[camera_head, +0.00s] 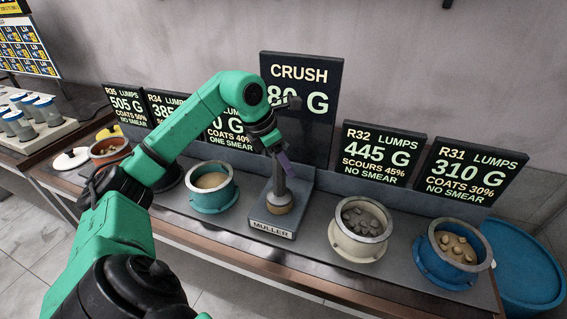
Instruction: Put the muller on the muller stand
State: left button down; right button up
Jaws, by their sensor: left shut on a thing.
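The muller (279,186) is a grey upright handle with a wider tan foot. It stands roughly upright over the grey muller stand (304,184), whose front plate reads MULLER. The foot appears to be on the stand, but I cannot tell for sure whether it touches. The fingers hide the handle's top end. My right gripper is not in view.
A teal bowl (224,198) stands left of the stand. A cream bowl (348,248) and a blue bowl (437,272), both with lumps, stand to the right. The CRUSH sign (322,137) rises close behind. My left arm crosses over the bench's left part.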

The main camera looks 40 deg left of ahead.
pick_arm(q)
jog(key=shift+c, duration=1)
grip_release()
jog(key=v, duration=1.2)
jog(key=shift+p, duration=0.35)
